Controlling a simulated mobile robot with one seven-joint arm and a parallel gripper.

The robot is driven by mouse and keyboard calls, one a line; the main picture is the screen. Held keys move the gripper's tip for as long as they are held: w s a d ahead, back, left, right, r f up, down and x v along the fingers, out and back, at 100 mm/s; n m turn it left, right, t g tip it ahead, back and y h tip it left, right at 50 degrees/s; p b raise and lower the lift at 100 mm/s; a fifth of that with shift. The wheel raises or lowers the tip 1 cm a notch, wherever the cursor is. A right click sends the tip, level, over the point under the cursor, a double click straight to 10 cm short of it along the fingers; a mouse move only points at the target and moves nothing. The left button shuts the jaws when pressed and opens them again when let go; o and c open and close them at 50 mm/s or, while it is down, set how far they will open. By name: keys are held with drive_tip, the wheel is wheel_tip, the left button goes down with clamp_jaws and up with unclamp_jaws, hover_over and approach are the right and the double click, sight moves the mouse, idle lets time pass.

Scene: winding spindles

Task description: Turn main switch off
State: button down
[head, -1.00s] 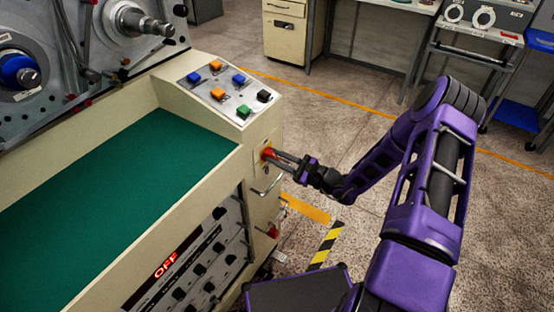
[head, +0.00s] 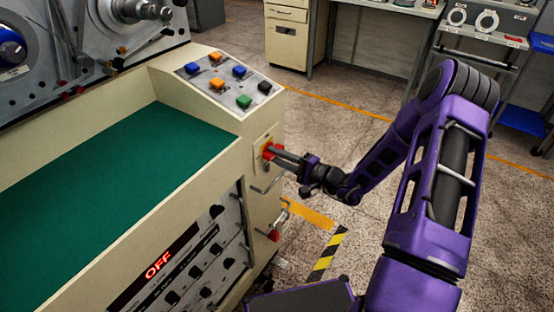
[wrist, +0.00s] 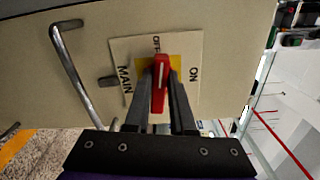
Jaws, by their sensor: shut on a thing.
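The main switch (wrist: 159,84) is a red handle on a plate with a yellow patch, lettered MAIN, ON and OFF. In the wrist view the handle stands lengthwise, its far end toward the OFF lettering. In the head view the switch (head: 266,151) shows as a red spot on the cream cabinet's end face. My gripper (head: 273,152) is shut on the handle, one finger on each side; it also shows in the wrist view (wrist: 161,92). The fingers hide part of the handle and plate. A display (head: 158,265) on the cabinet front reads OFF in red.
A metal pull handle (wrist: 72,72) juts out beside the switch plate. Coloured buttons (head: 216,83) sit on the sloped panel above. A second red knob (head: 274,236) is lower on the cabinet. The floor (head: 340,120) behind my arm is clear.

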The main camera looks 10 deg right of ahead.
drive_tip(key=shift+f+n, duration=0.15)
drive_tip(key=shift+n, duration=0.95)
drive_tip(key=c, duration=0.8)
unclamp_jaws()
drive_tip(key=shift+o, duration=0.2)
drive_tip(key=v, duration=1.7)
drive_tip(key=shift+s+d, duration=0.2)
drive_tip(key=shift+a, duration=0.1)
